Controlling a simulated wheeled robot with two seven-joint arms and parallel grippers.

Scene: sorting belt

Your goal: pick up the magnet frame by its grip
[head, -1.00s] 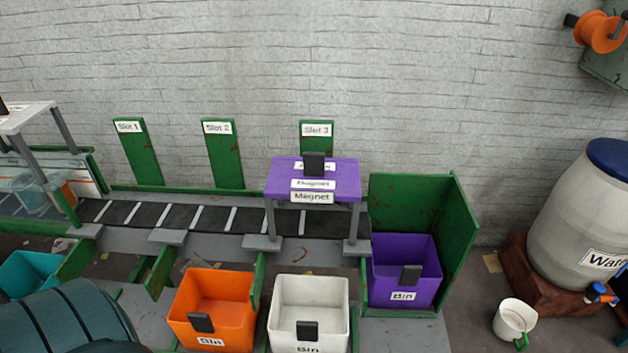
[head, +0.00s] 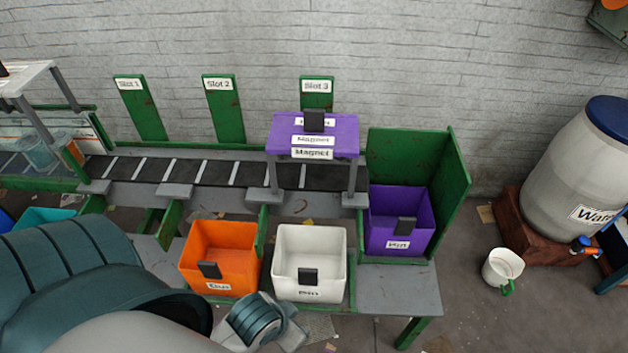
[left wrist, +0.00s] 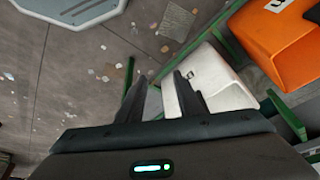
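The magnet frame (head: 345,138) stands astride the belt in front of the Slot 3 board in the head view. It has a purple top with Magnet labels and grey legs on feet. Its black grip (head: 314,121) stands up from the top. My left arm reaches in from the lower left of the head view, well below and nearer than the frame; its fingers are not clear there. In the left wrist view my left gripper (left wrist: 160,85) has its fingers apart with nothing between them, near the white bin (left wrist: 225,90). The frame is not in that view. My right gripper is not in view.
A green corner panel (head: 410,155) rises right of the frame. Green slot boards stand behind the belt. Another grey frame (head: 25,80) stands at the left.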

